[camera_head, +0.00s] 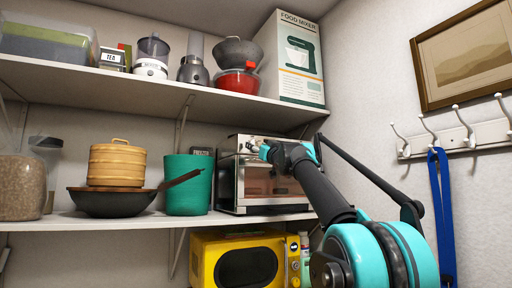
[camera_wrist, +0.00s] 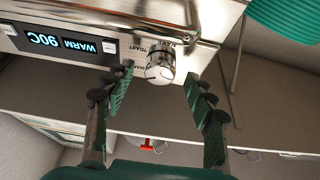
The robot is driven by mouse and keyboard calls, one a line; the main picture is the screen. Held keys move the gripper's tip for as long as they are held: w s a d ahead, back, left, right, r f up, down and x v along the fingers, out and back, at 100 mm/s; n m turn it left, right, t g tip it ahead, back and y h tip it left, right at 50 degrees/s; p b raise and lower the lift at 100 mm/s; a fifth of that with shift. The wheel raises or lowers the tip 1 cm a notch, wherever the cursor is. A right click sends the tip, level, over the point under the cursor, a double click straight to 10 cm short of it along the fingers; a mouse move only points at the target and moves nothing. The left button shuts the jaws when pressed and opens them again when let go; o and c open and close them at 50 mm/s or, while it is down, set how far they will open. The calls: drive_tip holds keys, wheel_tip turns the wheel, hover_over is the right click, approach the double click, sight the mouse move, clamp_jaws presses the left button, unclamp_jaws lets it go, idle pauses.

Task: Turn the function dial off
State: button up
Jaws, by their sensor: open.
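The function dial (camera_wrist: 161,66) is a round silver knob on the control strip of a silver toaster oven (camera_wrist: 150,17). Small printed words, TOAST among them, stand around it. A lit display (camera_wrist: 65,42) beside it reads WARM and 90C, upside down in the wrist view. My gripper (camera_wrist: 159,72) is open, with one green padded finger on each side of the dial. I cannot tell whether either finger touches it. In the head view the oven (camera_head: 230,188) stands on the middle shelf, and my arm reaches to its upper front and hides part of it.
A green bin (camera_head: 188,190) stands close left of the oven. The upper shelf (camera_head: 140,83) runs just above it, carrying a red-based bowl and a food mixer box (camera_head: 297,62). A yellow microwave (camera_head: 222,262) sits below. A hook rail (camera_head: 470,135) hangs on the right wall.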

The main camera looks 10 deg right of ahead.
drive_tip(key=shift+w+a+r, duration=0.2)
drive_tip(key=shift+w+r, duration=0.05)
drive_tip(key=shift+w, duration=0.35)
drive_tip(key=shift+c, duration=0.3)
drive_tip(key=c, duration=1.1)
drive_tip(key=n+g+y, duration=0.1)
drive_tip(key=n, duration=0.2)
drive_tip(key=n+y, duration=0.1)
drive_tip(key=n, duration=0.2)
drive_tip(key=n+g+y, duration=0.1)
drive_tip(key=n, duration=0.2)
drive_tip(key=shift+w+d+g+y, duration=0.1)
drive_tip(key=shift+d+g+y, duration=0.2)
drive_tip(key=shift+d+y, duration=0.1)
drive_tip(key=n+g, duration=0.1)
drive_tip(key=n, duration=0.1)
drive_tip(key=n+g+y, duration=0.1)
drive_tip(key=n, duration=0.4)
drive_tip(key=shift+d+r+g+y, duration=0.1)
drive_tip(key=shift+r+g+y, duration=0.2)
drive_tip(key=shift+g, duration=0.1)
drive_tip(key=shift+n, duration=0.3)
